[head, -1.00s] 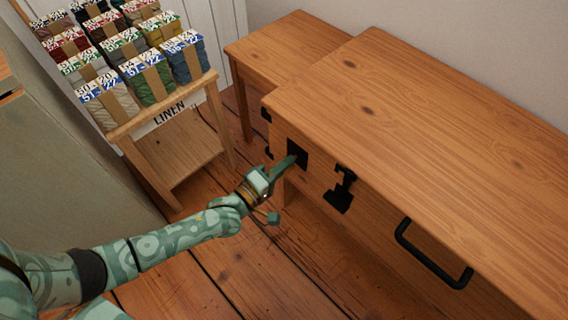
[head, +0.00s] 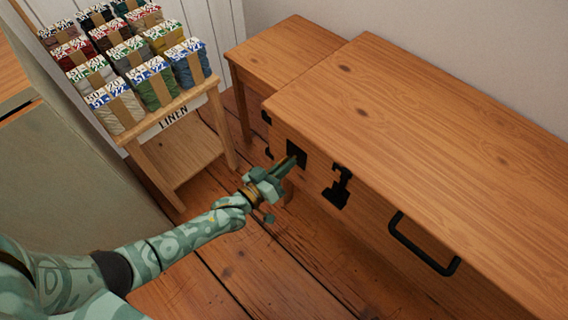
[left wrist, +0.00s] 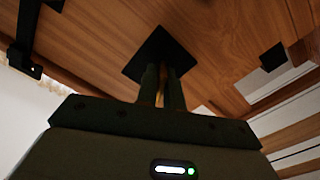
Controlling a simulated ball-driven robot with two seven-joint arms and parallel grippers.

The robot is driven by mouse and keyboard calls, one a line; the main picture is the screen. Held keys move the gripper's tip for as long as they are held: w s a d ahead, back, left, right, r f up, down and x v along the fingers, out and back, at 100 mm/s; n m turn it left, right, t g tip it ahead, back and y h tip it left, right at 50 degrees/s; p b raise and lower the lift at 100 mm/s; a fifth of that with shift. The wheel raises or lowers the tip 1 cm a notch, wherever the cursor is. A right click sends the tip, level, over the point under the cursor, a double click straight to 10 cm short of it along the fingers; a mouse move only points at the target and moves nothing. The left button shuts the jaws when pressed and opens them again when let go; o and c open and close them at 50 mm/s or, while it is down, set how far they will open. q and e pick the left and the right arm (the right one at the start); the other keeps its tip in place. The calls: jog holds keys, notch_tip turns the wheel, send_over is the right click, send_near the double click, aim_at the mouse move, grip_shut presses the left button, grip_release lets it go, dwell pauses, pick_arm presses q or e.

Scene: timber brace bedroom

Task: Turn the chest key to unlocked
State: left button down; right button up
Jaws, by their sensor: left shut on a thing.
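The wooden chest (head: 430,130) stands at the right in the head view, with a black lock plate (head: 299,154) on its front. The plate also shows as a dark square in the left wrist view (left wrist: 162,50). My left gripper (head: 290,165) is at the plate, its two fingers pointing into it and shut on the key. The key itself is mostly hidden between the fingers; a small brass-coloured bit (left wrist: 159,98) shows there in the left wrist view. How far the key is turned cannot be seen. My right gripper is not in view.
A black hasp (head: 338,188) and a black handle (head: 422,250) are on the chest front, right of the plate. A wooden rack marked LINEN (head: 175,120) holds bundles at the left. A lower wooden table (head: 285,50) stands behind the chest. Floor in front is clear.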

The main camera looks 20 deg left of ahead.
pick_arm(q)
jog(key=m, duration=0.3)
jog(key=shift+f, duration=0.1)
jog(key=shift+s+m+p, duration=0.1)
jog(key=shift+m+p, duration=0.2)
jog(key=shift+m, duration=1)
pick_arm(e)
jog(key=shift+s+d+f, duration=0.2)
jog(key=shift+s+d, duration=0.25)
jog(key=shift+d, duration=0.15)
pick_arm(q)
jog(key=shift+f, duration=0.1)
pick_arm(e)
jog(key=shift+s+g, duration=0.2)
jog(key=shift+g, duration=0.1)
pick_arm(q)
jog(key=c, duration=1.6)
grip_release()
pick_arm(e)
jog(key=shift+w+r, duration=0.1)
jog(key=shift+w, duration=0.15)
